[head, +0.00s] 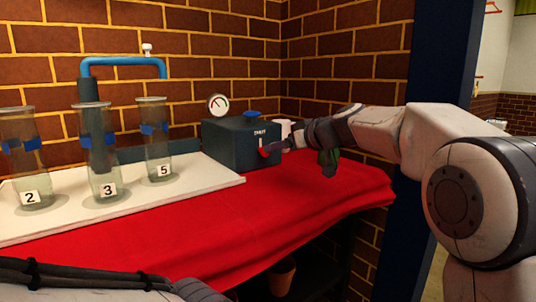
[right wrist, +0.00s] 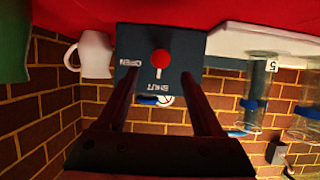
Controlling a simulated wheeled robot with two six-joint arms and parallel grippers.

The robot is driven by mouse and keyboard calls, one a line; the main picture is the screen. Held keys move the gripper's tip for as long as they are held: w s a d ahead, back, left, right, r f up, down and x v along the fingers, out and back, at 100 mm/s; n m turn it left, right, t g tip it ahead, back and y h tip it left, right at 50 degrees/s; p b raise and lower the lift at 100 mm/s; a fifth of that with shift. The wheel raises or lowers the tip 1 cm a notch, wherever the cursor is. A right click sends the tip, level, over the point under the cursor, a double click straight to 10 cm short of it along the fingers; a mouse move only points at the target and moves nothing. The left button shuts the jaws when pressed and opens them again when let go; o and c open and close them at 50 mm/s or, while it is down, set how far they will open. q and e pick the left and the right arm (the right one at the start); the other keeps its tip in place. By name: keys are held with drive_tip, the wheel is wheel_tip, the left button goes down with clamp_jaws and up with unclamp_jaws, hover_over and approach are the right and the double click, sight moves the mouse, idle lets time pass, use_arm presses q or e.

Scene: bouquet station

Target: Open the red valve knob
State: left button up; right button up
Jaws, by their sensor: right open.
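The red valve knob (head: 264,152) is on the front of a dark blue-grey box (head: 232,146) at the back of the red-covered table. In the right wrist view, which is upside down, the knob (right wrist: 160,60) shows with a white pointer line towards the SHUT label (right wrist: 162,86); the OPEN label (right wrist: 130,63) is to one side. My right gripper (head: 275,147) is in front of the box, close to the knob. In the right wrist view its open fingers (right wrist: 158,75) appear on either side of the knob, not visibly touching it. My left gripper is out of view.
A white mug (right wrist: 95,54) stands beside the box. Numbered glass cylinders (head: 108,158) stand on a white board (head: 200,177) to the left, under a blue pipe (head: 122,61). A gauge (head: 218,104) rises behind the box. The red cloth (head: 260,215) in front is clear.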

drive_tip(key=x, duration=0.6)
drive_tip(key=shift+f, duration=0.1)
clamp_jaws()
